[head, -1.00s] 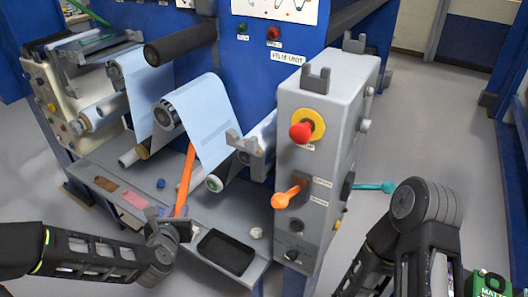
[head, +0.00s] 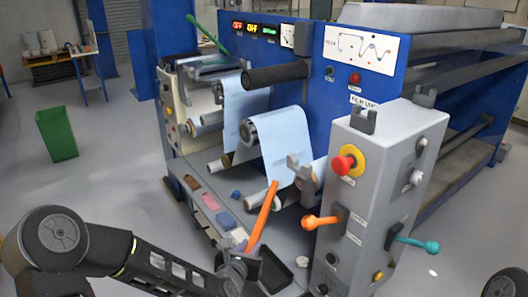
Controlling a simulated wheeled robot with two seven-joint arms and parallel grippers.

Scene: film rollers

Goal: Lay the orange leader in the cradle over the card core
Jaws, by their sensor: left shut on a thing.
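The leader's upper end shows in front of the lower edge of the pale blue film (head: 282,140). I cannot tell for certain which is the card core. My right gripper is out of view.
The grey machine post (head: 375,180) at right carries a red knob (head: 342,164), an orange lever (head: 318,222) and a teal lever (head: 418,244). A black tray (head: 275,271) lies beside my gripper. A black roller (head: 275,75) juts out above the film.

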